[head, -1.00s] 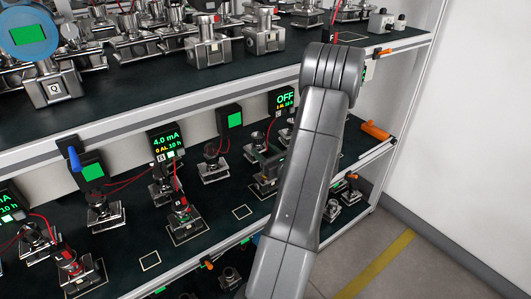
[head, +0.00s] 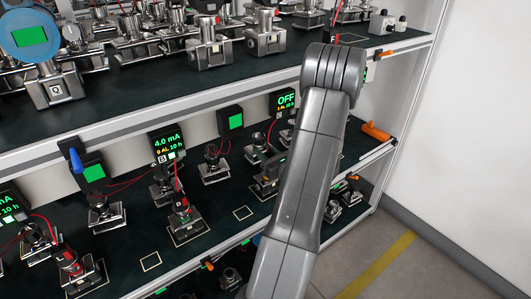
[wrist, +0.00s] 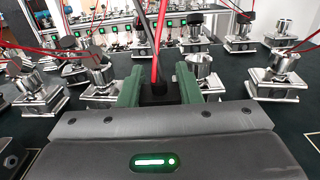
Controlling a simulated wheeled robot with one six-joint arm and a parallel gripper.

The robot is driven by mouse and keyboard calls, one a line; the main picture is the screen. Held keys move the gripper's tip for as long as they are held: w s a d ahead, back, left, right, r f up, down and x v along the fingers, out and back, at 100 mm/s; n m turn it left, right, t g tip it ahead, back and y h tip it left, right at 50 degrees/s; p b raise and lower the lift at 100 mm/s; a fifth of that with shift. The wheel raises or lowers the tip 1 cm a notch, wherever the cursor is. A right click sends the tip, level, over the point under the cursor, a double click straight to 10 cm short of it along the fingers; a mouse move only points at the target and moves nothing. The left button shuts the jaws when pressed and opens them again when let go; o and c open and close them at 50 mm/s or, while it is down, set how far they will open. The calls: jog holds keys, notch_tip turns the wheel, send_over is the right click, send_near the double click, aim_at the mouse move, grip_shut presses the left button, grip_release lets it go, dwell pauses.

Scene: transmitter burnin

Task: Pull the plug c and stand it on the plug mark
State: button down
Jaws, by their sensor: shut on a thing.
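My gripper's green jaws (wrist: 158,90) are shut on a dark plug (wrist: 158,90) with a red and a black lead rising from it. The lower end of the plug is hidden behind the gripper body. No letter can be read on it. In the head view my arm hides most of the gripper and the plug. I cannot tell which is the plug mark. Another pale outline shows at the right of the wrist view (wrist: 312,139).
Metal transmitters on square bases (head: 187,224) stand around, several with red leads. A display reading OFF (head: 284,101) and one reading 4.0 mA (head: 166,142) are at the back. The upper shelf (head: 200,92) overhangs. An orange handle (head: 375,131) is at the right.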

jog(key=shift+r+p, duration=0.8)
jog(key=shift+r, duration=0.75)
jog(key=c, duration=1.8)
grip_release()
jog(key=shift+c, duration=0.6)
